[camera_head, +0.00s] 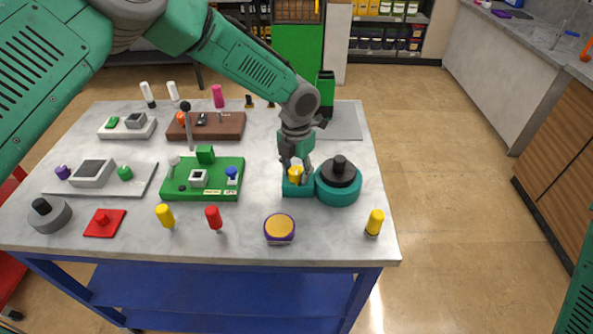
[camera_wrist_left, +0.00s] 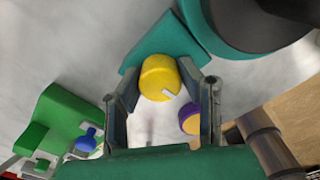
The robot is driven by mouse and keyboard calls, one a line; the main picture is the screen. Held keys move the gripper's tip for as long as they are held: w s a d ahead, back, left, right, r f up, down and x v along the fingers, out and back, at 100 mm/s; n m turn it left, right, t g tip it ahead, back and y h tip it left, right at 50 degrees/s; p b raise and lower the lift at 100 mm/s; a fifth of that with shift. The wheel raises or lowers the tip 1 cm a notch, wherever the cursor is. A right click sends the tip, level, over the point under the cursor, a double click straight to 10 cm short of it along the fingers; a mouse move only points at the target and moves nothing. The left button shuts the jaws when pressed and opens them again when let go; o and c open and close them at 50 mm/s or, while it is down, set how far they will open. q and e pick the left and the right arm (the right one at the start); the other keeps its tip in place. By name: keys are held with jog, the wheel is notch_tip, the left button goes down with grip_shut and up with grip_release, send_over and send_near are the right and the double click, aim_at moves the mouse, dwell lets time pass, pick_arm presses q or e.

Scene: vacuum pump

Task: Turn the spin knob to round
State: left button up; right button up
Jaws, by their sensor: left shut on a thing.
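The yellow spin knob (camera_head: 294,173) sits on a teal base (camera_head: 297,190) at the right half of the table, joined to a round teal part with a black top (camera_head: 340,172). My left gripper (camera_head: 296,169) points down over the knob, with its fingers on either side of it. In the left wrist view the knob (camera_wrist_left: 160,78) lies between the two fingers and shows a white mark on its lower edge. The left gripper is shut on the knob. The exact finger contact is partly hidden. My right gripper is not in view.
A purple-and-yellow round button (camera_head: 279,228) and a yellow peg (camera_head: 374,222) stand near the front edge. A green board (camera_head: 215,190) with several small parts lies to the left.

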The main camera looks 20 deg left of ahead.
aim_at(297, 168)
pick_arm(q)
jog(key=shift+w+r+m, duration=0.3)
jog(key=shift+w+m, duration=0.05)
jog(key=shift+m, duration=0.25)
jog(key=o, duration=1.1)
jog(key=shift+c, duration=0.2)
jog(key=shift+o, duration=0.3)
jog(key=shift+f, duration=0.15)
jog(key=shift+s, duration=0.1)
jog(key=shift+r, duration=0.25)
notch_tip(297, 168, up, 11)
jog(key=shift+r, duration=0.15)
